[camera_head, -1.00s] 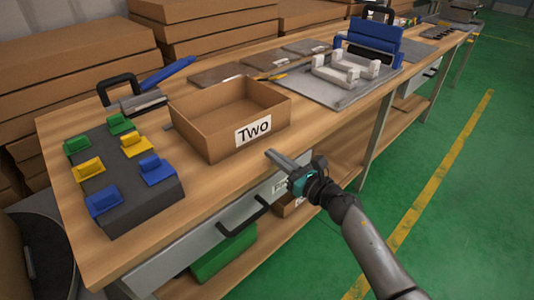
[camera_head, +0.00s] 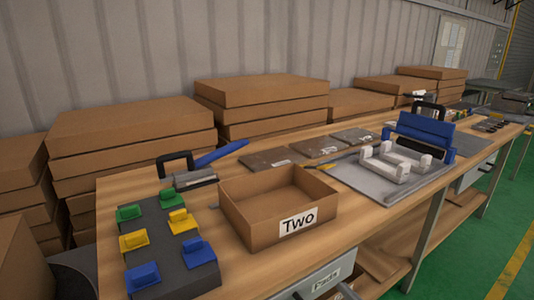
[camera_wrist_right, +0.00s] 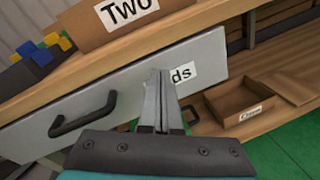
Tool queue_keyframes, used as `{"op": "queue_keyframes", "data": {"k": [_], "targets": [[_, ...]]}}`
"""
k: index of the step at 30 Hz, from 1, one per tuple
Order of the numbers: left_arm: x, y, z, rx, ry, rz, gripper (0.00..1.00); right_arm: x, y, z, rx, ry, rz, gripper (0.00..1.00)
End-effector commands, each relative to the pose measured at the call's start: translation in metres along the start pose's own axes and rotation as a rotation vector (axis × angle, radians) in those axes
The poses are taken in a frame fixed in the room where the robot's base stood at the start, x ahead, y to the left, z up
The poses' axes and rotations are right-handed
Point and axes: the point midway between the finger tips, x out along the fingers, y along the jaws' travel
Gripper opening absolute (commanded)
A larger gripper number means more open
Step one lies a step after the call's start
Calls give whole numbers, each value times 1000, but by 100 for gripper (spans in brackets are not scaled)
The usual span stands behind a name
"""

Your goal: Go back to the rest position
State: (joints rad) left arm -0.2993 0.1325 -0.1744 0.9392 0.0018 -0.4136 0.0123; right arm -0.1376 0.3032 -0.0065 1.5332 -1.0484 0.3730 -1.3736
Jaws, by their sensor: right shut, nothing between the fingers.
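My right gripper (camera_wrist_right: 160,100) shows in the right wrist view, its two fingers together with nothing between them. It is in front of the grey drawer front (camera_wrist_right: 100,95), and its fingers partly cover the drawer's label (camera_wrist_right: 184,75). I cannot tell how far it is from the drawer. Neither of my arms shows in the head view now. My left gripper is out of sight.
The workbench (camera_head: 370,215) carries an open box marked Two (camera_head: 262,228), a dark block with coloured clips (camera_head: 180,240) and a white and blue fixture (camera_head: 420,140). Cardboard boxes (camera_head: 135,130) stand behind. In the wrist view, a drawer handle (camera_wrist_right: 85,117) sits left of my fingers.

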Motion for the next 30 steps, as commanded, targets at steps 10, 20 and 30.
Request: {"op": "queue_keyframes", "data": {"k": [10, 20, 30], "targets": [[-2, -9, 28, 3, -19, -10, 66, -104, -100, -205, 1340, -17, -673, 0], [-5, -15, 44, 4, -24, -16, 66, -271, -98, -358, 2079, -426, -1404, 0], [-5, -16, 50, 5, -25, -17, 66, -328, -82, -392, 2214, -656, -1636, 0]]}}
